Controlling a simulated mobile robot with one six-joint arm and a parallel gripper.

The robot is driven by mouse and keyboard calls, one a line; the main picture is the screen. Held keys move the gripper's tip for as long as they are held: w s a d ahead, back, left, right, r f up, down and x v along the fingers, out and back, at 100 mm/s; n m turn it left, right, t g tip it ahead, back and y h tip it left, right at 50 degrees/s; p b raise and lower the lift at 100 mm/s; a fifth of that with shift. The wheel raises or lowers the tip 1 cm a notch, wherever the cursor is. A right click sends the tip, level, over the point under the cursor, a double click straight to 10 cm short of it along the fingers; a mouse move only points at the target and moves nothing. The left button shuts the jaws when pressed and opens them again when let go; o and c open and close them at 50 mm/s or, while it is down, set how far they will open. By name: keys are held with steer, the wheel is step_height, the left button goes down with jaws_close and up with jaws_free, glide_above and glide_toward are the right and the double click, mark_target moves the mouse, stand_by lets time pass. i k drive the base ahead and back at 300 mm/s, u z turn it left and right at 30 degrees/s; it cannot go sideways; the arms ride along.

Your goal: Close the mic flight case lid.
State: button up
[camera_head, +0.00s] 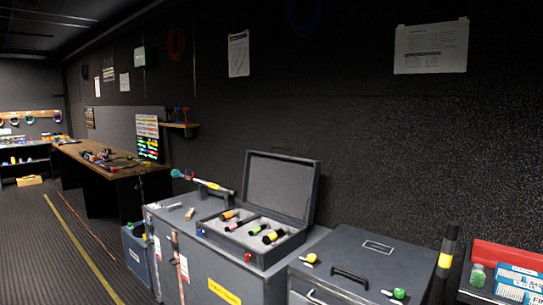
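The mic flight case (232,244) stands on top of a large grey trunk (215,277) in the middle of the view. Its lid (279,186) is open, standing up at the back and leaning slightly backward. Several dark microphones with coloured bands lie in the foam inside, including one with a yellow band (273,237). My gripper is not in view.
A grey case (365,262) with a black handle stands at right, small microphones on its top. Small items lie left of the mic case. Open floor (60,250) is at left.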

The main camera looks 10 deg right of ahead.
mark_target(283, 187)
steer(key=i, duration=0.9)
steer(key=z, duration=0.05)
